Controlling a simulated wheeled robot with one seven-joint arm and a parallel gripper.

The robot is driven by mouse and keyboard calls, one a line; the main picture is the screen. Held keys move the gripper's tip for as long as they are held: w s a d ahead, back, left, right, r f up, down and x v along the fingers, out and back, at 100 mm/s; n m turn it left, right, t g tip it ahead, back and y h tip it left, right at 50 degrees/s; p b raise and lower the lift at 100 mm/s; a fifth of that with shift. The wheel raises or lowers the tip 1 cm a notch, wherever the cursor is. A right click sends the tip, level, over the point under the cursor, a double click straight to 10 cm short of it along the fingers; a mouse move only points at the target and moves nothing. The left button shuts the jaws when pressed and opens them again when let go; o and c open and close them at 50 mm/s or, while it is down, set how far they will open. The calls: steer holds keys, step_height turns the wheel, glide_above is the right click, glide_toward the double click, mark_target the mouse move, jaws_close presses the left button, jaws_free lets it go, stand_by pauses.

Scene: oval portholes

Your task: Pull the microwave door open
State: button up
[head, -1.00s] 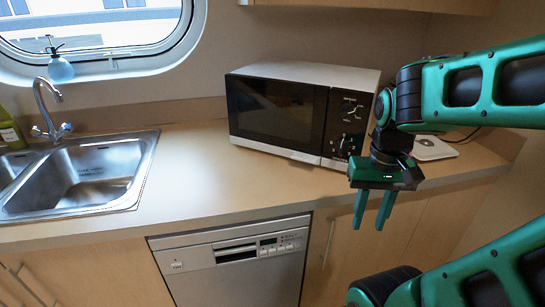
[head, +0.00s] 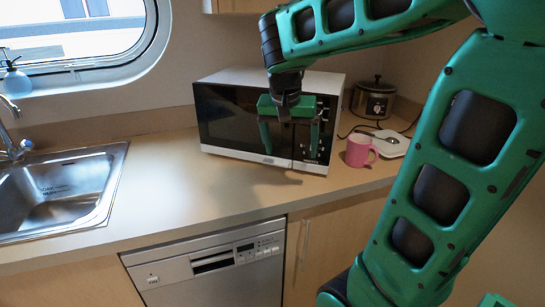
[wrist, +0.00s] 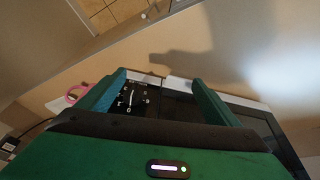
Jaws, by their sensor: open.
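The microwave (head: 225,118) stands on the counter in the head view, white with a black front. Its door looks shut; no gap shows. My gripper (head: 289,148) is open in front of the right part of the microwave, near the border of door and control panel. Its green fingers point down and nothing is between them. In the wrist view my gripper (wrist: 165,85) has its fingers spread, with the control panel (wrist: 132,98) and the dark door (wrist: 258,122) of the microwave beyond them. I cannot tell whether a finger touches the front. My gripper hides part of the panel.
A pink mug (head: 359,151) stands just right of the microwave, by a white flat device (head: 390,145). A slow cooker (head: 374,98) is behind them. The sink (head: 62,190) is at left. The counter (head: 175,190) before the microwave is clear, above a dishwasher (head: 215,272).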

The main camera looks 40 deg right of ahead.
steer(key=m, duration=0.1)
glide_toward(277, 161)
steer(key=shift+t, duration=0.4)
steer(key=x, duration=0.7)
steer(key=shift+s+f, duration=0.15)
steer(key=shift+a, duration=0.1)
steer(key=c, duration=1.5)
steer(key=shift+s+h, duration=0.1)
steer(key=shift+h, duration=0.2)
